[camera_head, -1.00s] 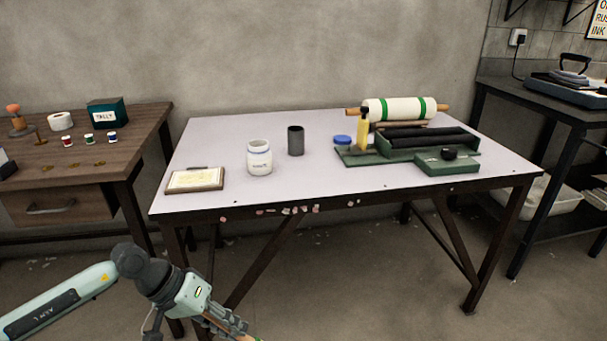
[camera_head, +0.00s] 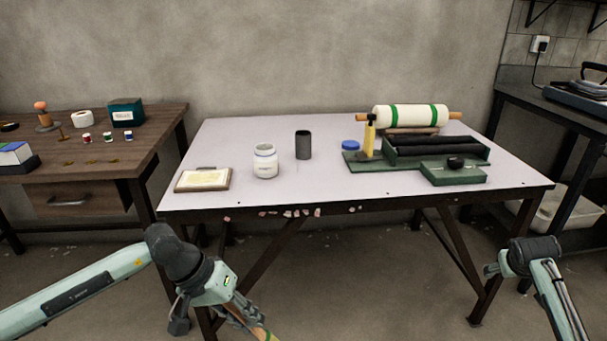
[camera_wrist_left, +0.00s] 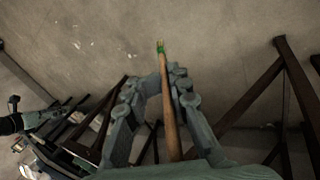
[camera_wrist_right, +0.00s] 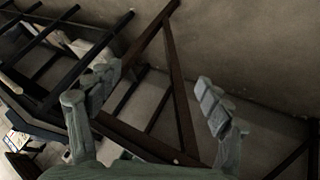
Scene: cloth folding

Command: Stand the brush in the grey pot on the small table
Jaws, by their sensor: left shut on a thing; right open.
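The grey pot (camera_head: 303,146) is a dark upright cylinder on the pale-topped small table (camera_head: 335,190). My left gripper (camera_head: 245,312) is low in front of the table's left side, below its top. It is shut on the brush (camera_wrist_left: 170,105), which has a wooden handle, a green band and a small pale end pointing away from the wrist. Part of the brush also shows in the head view (camera_head: 262,334). My right gripper (camera_wrist_right: 157,88) is open and empty in the right wrist view, in front of the table's right side.
A white jar (camera_head: 265,163) stands left of the pot, with a clipboard (camera_head: 203,180) beyond it. A blue lid (camera_head: 350,146), a yellow bottle (camera_head: 369,138), a green tray (camera_head: 453,173) and a roller (camera_head: 410,116) stand to the right. The table's front middle is clear.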

